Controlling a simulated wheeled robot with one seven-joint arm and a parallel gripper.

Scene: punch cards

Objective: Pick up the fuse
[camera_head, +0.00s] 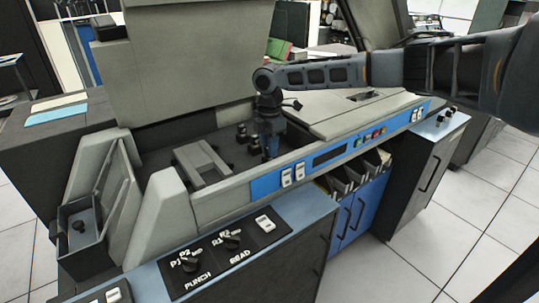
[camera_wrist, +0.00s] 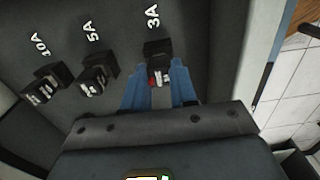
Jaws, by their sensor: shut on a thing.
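Three dark fuse holders stand on a dark panel in the wrist view, labelled 10A (camera_wrist: 45,85), 5A (camera_wrist: 97,75) and 3A (camera_wrist: 157,50). My gripper (camera_wrist: 160,80) has its blue fingers pointing at the 3A position. It is shut on a small fuse (camera_wrist: 157,77), which shows a red and silver bit between the fingertips. The fuse is right at the 3A holder; I cannot tell whether it is still seated. In the head view my gripper (camera_head: 270,148) reaches down into the machine's recess, beside two dark holders (camera_head: 248,138). The fuse is hidden there.
A grey machine wall and blue front panel (camera_head: 265,184) with switches border the recess. A raised lid (camera_head: 190,55) stands behind it, and a grey bracket (camera_head: 203,160) lies to its left. A control panel with PUNCH and READ knobs (camera_head: 230,240) is in front.

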